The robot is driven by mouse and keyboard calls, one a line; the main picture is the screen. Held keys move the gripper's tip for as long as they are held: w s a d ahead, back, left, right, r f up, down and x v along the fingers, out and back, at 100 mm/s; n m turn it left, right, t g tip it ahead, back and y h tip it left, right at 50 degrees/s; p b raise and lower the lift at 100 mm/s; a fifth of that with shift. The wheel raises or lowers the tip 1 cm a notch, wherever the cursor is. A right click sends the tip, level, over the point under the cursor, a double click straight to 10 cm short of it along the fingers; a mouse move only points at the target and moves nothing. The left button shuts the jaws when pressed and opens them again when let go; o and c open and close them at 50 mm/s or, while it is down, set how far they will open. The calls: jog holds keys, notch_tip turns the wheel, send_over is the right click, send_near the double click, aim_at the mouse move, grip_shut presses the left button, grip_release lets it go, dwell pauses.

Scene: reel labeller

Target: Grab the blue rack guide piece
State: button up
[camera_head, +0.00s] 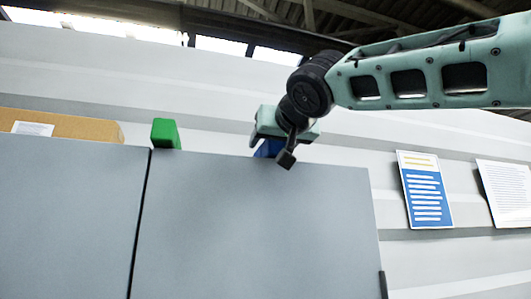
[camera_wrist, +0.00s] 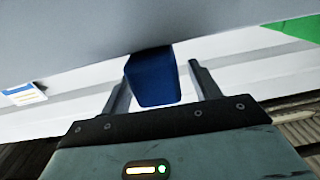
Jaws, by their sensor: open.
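The blue rack guide piece (camera_head: 268,148) stands on the top edge of the grey cabinet, partly hidden behind my gripper in the head view. In the wrist view the blue piece (camera_wrist: 152,78) is between the two fingers of my gripper (camera_wrist: 162,85), with a visible gap on the right side and a narrower one on the left. My gripper (camera_head: 287,150) is open at the cabinet's top edge. Whether a finger touches the piece cannot be told.
The grey cabinet (camera_head: 250,220) fills the lower head view. A green piece (camera_head: 165,133) sits on its top edge to the left, beside a cardboard box (camera_head: 75,124). A blue and white poster (camera_head: 426,190) and a white sheet (camera_head: 506,192) hang on the wall at right.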

jog(key=c, duration=1.2)
jog(key=shift+r, duration=0.1)
